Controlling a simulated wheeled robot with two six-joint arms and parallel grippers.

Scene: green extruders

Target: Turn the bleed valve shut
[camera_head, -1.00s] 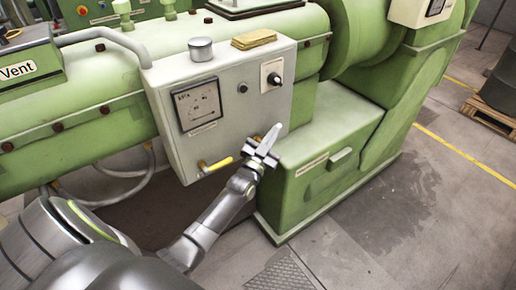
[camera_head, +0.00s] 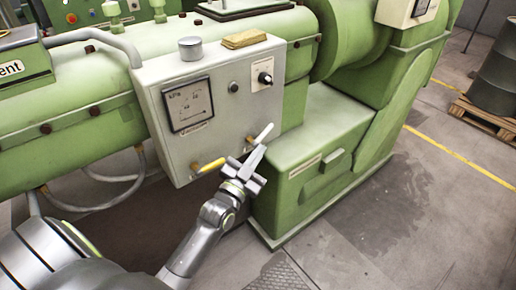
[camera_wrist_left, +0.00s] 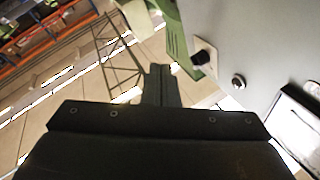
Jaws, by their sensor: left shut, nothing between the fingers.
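On the grey control box's front are two lever valves low down. One has a yellow handle (camera_head: 208,167), pointing right and slightly up. The other has a pale grey-white handle (camera_head: 264,133), tilted up to the right, on a small brass stub. I see no readable label telling which is the bleed valve. My left gripper (camera_head: 259,153) is shut and empty, just below the pale handle and right of the yellow one. Whether it touches the pale handle I cannot tell. In the left wrist view its shut fingers (camera_wrist_left: 160,84) show; neither valve handle does. My right gripper is not in view.
The grey control box (camera_head: 213,135) carries a gauge (camera_head: 187,105) and a black knob (camera_head: 265,78); the knob also shows in the left wrist view (camera_wrist_left: 203,56). A green machine base (camera_head: 310,165) stands right of my gripper. Hoses hang left. Open floor lies at right.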

